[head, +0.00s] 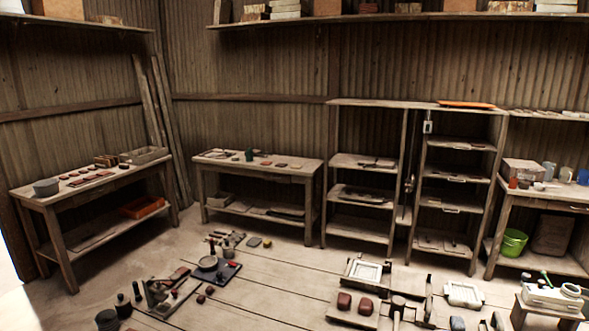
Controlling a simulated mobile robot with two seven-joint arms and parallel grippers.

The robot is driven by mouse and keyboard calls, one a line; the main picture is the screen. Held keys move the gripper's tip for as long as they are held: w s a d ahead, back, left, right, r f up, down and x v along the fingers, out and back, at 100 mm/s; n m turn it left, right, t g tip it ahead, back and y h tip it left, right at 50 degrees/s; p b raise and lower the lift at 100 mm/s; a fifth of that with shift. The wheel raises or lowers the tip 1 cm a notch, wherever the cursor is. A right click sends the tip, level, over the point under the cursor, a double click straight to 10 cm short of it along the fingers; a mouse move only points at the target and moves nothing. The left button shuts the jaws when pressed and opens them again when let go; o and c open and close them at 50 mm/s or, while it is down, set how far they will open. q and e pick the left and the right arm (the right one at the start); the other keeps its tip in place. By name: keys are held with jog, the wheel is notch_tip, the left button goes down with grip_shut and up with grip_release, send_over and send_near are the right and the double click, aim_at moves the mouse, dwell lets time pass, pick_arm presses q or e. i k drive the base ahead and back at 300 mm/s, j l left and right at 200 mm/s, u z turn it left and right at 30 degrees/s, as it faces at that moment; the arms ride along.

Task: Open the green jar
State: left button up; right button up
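A small dark green item (249,154), possibly the green jar, stands on the wooden table (290,166) against the back wall. It is too small to tell whether it has a lid. Neither of my grippers is in the head view, so I cannot see whether they are open or shut.
Tools, dark bottles (123,306) and frames (365,271) crowd the low front area. A side table (100,185) stands left, shelves (362,161) centre-right. A bright green bucket (513,243) sits under the right bench. Bare floor (150,252) lies between the left tables.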

aim_at(249, 153)
jog(key=i+j+u, duration=0.25)
jog(key=j+u, duration=0.15)
jog(key=i+j+u, duration=0.65)
jog(key=j+u, duration=0.2)
jog(key=i+j+u, duration=0.2)
jog(key=i+u, duration=0.2)
jog(key=i+j+u, duration=0.1)
jog(key=i+u, duration=0.3)
jog(key=i, duration=0.8)
jog(key=i+j, duration=0.15)
jog(key=i, duration=0.65)
jog(key=i+l+z, duration=0.1)
jog(key=i+z, duration=0.75)
jog(key=i+j+z, duration=0.1)
jog(key=i+z, duration=0.2)
jog(key=z, duration=0.15)
jog(key=i+l+z, duration=0.15)
jog(key=i+z, duration=0.3)
jog(key=i+l+z, duration=0.1)
jog(key=i+z, duration=0.15)
jog(key=z, duration=0.2)
jog(key=i+j+z, duration=0.1)
jog(key=i+z, duration=0.55)
jog(key=i, duration=1.4)
